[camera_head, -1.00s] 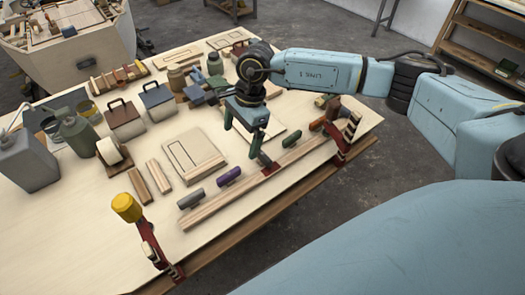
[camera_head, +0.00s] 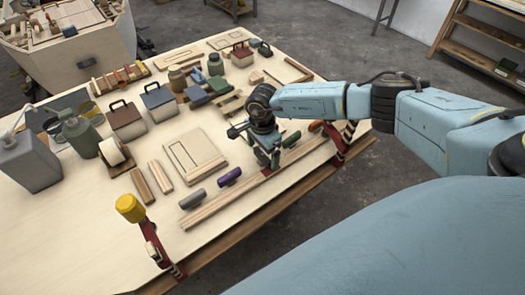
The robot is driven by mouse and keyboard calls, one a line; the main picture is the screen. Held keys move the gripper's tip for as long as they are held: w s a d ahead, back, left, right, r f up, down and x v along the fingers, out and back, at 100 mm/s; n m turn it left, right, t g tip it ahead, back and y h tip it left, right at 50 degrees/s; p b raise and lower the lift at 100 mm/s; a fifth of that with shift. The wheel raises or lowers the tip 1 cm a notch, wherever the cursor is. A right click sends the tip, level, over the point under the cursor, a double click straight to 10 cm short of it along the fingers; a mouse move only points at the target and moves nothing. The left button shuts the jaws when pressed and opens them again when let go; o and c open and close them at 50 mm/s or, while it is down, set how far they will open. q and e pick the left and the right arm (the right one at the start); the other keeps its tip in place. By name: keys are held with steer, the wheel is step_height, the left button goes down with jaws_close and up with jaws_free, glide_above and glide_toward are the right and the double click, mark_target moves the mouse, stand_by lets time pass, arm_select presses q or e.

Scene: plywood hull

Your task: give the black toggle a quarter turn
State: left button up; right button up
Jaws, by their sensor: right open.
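Several coloured toggles stand in a row along a pale wooden rail (camera_head: 215,208) near the table's front edge: a grey one (camera_head: 192,198), a purple one (camera_head: 230,177), a green one (camera_head: 290,141) and an orange one (camera_head: 315,126). The black toggle's place is between the purple and green ones, and my right gripper largely hides it. My right gripper (camera_head: 264,158) is open and points down over that place. I cannot tell whether its fingers touch the toggle. My left gripper is not in view.
A flat wooden panel (camera_head: 195,157) lies behind the rail. Toolboxes, cans and jars fill the table's back. The table's front left is bare.

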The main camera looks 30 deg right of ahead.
steer(key=shift+f, duration=0.4)
steer(key=shift+c, duration=0.4)
steer(key=c, duration=0.9)
